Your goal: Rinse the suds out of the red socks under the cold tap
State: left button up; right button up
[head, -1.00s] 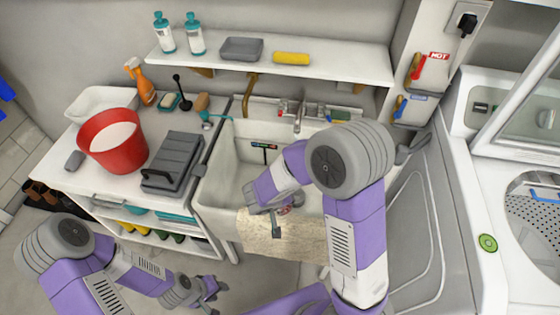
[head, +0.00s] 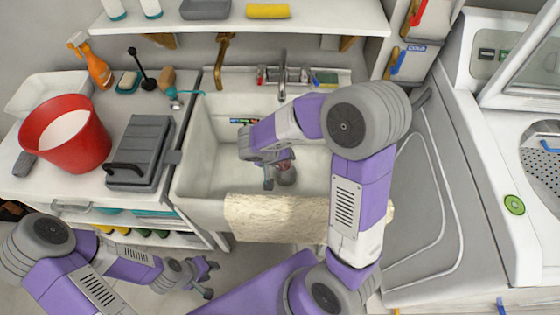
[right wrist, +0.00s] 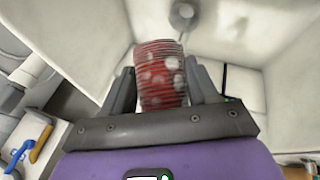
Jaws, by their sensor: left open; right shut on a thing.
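The red socks (right wrist: 161,78) are a rolled bundle with white suds patches, between the fingers of my right gripper (right wrist: 162,92) in the right wrist view. In the head view my right gripper (head: 268,172) is shut on them, over the white sink basin (head: 205,150) near its front. The socks (head: 286,173) are partly hidden there by the gripper. The tap spout (head: 282,78) stands at the back of the sink, behind the gripper. A blue-handled lever (head: 398,60) is on the right wall post. My left gripper (head: 207,275) is open and empty, low in front of the cabinet.
A cream towel (head: 275,218) hangs over the sink's front edge. A red bucket (head: 65,135) and a grey lidded case (head: 140,150) stand on the left counter. A shelf (head: 340,18) runs above the sink. A white machine (head: 490,150) stands at the right.

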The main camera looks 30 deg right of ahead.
jog(key=w+d+f+p, duration=0.1)
jog(key=w+d+p, duration=0.1)
jog(key=w, duration=0.4)
jog(key=w+d+f+p, duration=0.1)
jog(key=w+d+p, duration=0.1)
jog(key=w, duration=0.4)
jog(key=shift+w+d+f, duration=0.3)
jog(key=shift+d+f, duration=0.05)
jog(key=shift+d, duration=0.45)
jog(key=shift+d, duration=0.1)
jog(key=shift+s+d+b, duration=0.25)
jog(key=shift+d+b, duration=0.15)
jog(key=shift+d, duration=0.05)
